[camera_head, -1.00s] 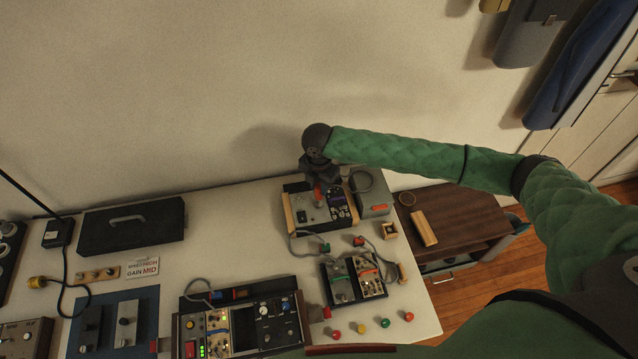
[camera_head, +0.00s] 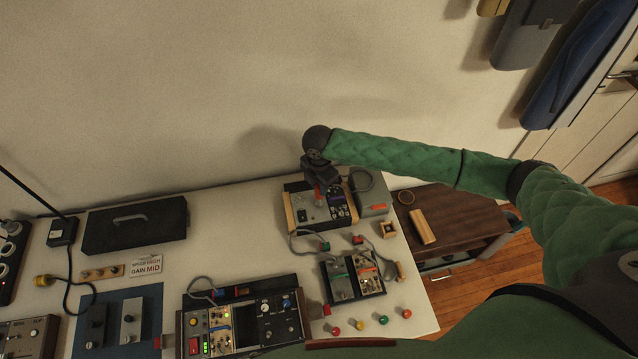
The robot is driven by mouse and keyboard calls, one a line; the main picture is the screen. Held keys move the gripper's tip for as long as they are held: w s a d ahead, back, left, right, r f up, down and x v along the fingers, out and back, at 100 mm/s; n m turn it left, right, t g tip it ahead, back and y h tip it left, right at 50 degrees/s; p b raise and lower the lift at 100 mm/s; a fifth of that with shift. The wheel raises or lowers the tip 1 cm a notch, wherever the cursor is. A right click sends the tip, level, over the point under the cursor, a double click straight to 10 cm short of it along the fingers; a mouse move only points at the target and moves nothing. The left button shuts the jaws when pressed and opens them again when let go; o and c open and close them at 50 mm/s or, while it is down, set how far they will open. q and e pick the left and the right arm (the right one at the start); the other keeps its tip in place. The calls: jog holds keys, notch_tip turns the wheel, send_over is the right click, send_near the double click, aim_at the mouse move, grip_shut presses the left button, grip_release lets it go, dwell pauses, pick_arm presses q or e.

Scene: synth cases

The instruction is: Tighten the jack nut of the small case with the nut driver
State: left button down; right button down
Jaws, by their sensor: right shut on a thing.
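My right gripper (camera_head: 319,187) reaches in from the right and points down over the small case (camera_head: 298,214) at the back of the table. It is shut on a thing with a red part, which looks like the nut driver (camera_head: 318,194). The driver stands roughly upright over the case's panel. Its tip and the jack nut are too small and hidden to make out, so I cannot tell whether they touch. My left gripper is not in view.
A grey box (camera_head: 371,191) stands right beside the small case. Two small modules (camera_head: 353,277) with cables and several coloured knobs lie in front. A larger synth case (camera_head: 245,318) is at the front. A black case (camera_head: 134,224) lies at the back left. The wall is close behind.

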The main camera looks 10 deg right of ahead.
dwell(0.4)
jog(key=shift+m+p, duration=0.3)
jog(key=shift+m, duration=1.1)
jog(key=c, duration=1.1)
grip_release()
